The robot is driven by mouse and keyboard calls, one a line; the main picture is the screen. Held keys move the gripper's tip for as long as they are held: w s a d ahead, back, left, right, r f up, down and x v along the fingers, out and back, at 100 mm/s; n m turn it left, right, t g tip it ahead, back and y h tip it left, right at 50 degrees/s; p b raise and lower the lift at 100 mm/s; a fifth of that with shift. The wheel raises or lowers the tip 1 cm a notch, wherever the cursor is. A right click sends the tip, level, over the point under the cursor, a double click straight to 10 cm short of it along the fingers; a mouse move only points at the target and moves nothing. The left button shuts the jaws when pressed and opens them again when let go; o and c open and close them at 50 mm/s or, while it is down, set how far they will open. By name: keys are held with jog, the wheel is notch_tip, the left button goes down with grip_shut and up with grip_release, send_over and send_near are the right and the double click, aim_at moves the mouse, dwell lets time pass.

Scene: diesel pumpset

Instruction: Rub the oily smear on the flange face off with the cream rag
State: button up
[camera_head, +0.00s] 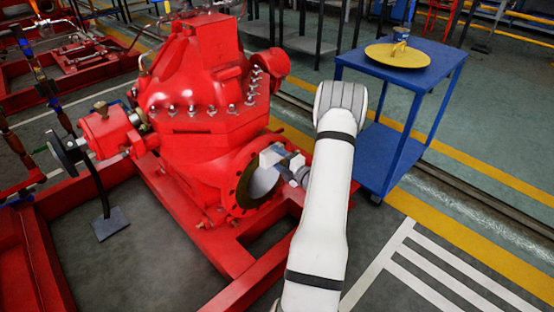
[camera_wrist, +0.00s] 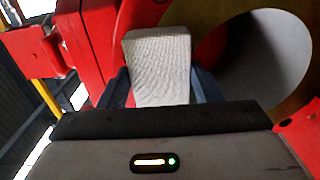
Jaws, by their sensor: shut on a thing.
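The cream rag (camera_wrist: 158,62) is a pale folded block held between the dark fingers of my gripper (camera_wrist: 162,88) in the wrist view. In the head view the rag (camera_head: 271,155) shows pale at the end of my gripper (camera_head: 284,163), in front of the flange's upper part. In the wrist view the flange (camera_wrist: 209,46) lies behind and right of the rag. I cannot tell whether the rag touches it. I cannot make out the oily smear.
The red pump casing (camera_head: 195,90) stands behind the flange on a red base frame (camera_head: 250,290). A blue trolley (camera_head: 437,75) at the right carries a yellow disc (camera_head: 397,56) and a small blue item. Open floor with yellow and white lines lies at the lower right.

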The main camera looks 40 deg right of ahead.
aim_at(266, 164)
jog(key=shift+w+d, duration=0.1)
jog(key=shift+d, duration=0.8)
jog(key=shift+p, duration=0.35)
jog(key=shift+a, duration=0.15)
jog(key=shift+s+a+p, duration=0.15)
jog(key=shift+a+p, duration=0.2)
jog(key=shift+a, duration=0.4)
jog(key=shift+s+a+p, duration=0.1)
jog(key=shift+a+p, duration=0.2)
jog(key=shift+a, duration=0.4)
jog(key=shift+a+p, duration=0.35)
jog(key=shift+a, duration=0.4)
jog(key=shift+s+a, duration=0.2)
jog(key=shift+a, duration=0.65)
jog(key=shift+a, duration=0.1)
